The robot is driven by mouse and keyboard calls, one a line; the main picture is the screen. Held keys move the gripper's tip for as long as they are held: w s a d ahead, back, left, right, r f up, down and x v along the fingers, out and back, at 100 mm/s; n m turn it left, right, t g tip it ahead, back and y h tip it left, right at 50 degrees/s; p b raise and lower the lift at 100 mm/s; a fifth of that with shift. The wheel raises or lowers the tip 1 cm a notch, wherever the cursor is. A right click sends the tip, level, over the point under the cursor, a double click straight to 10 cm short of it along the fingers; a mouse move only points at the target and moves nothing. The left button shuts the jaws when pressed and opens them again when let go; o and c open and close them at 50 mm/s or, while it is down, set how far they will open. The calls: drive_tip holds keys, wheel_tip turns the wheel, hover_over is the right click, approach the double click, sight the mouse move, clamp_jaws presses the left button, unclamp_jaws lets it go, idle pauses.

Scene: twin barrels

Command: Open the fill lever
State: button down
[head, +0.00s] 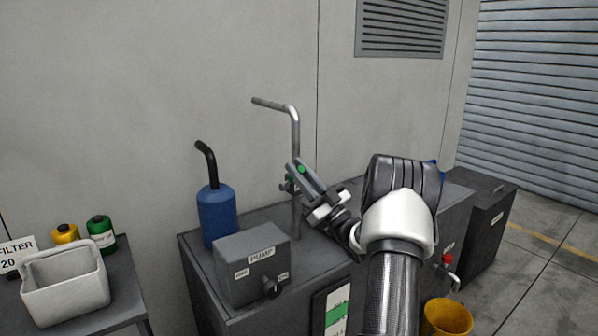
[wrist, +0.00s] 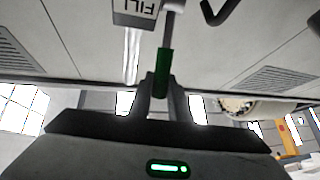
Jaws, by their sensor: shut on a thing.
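The fill lever shows in the wrist view as a grey stem with a green grip (wrist: 164,66). The upside-down FILL sign (wrist: 136,10) is beside the stem. My gripper (wrist: 163,88) is shut on the green grip, with one finger on each side of it. In the head view my gripper (head: 299,173) is at the grey upright pipe (head: 296,135), above the dark cabinet. My fingers hide most of the lever there, so its angle is hard to tell.
A PUMP box (head: 250,262) and a blue bottle (head: 217,215) stand on the cabinet (head: 205,285) left of the pipe. A white bin (head: 67,285) is at the far left. A yellow bucket (head: 448,316) and red-handled tap (head: 447,258) are at the lower right.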

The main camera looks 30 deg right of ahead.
drive_tip(key=c, duration=1.9)
unclamp_jaws()
drive_tip(key=p+v, duration=0.1)
drive_tip(key=v, duration=1.6)
drive_tip(key=shift+s+f, duration=0.15)
drive_tip(key=shift+s, duration=0.05)
